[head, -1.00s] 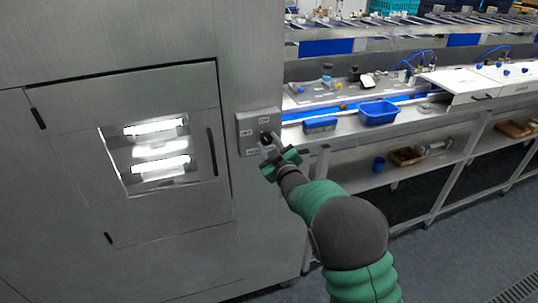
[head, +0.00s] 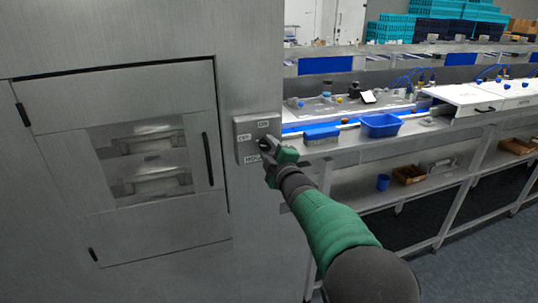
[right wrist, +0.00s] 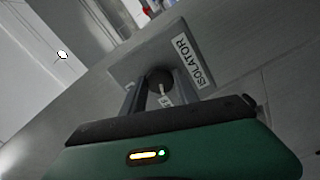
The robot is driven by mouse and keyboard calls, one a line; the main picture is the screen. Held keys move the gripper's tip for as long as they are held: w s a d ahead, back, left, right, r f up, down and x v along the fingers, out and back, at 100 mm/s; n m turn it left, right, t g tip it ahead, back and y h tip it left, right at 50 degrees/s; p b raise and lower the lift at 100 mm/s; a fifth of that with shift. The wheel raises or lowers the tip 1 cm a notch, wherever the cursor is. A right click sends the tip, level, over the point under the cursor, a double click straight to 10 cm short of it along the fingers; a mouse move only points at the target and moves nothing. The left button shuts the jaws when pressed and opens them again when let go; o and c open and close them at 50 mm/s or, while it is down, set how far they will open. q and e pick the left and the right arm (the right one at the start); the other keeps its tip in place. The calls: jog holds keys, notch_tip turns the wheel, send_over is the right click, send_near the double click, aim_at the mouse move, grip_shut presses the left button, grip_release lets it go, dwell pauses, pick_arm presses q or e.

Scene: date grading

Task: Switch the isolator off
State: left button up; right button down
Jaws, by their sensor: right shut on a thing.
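The isolator (head: 244,128) is a grey box with white labels on the steel cabinet front, in the middle of the head view. In the right wrist view its plate (right wrist: 183,38) carries a label reading ISOLATOR. The knob's pale pointer shows between the fingers in the right wrist view. In the head view the gripper hides most of the knob. My left gripper is not in view.
Left of the isolator is a cabinet door with a dark handle (head: 207,159) and a window (head: 140,160) onto unlit lamps. To the right, a steel bench holds a blue tub (head: 381,125) and a blue brush (head: 321,135).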

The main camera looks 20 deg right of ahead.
jog(key=shift+f, duration=0.2)
dwell(0.3)
jog(key=c, duration=1.2)
grip_release()
jog(key=shift+o, duration=1.4)
jog(key=shift+a+r, duration=0.1)
jog(key=shift+a, duration=0.05)
jog(key=s+b, duration=0.4)
jog(key=s, duration=1.2)
jog(key=shift+s+d, duration=0.3)
jog(key=shift+s, duration=0.05)
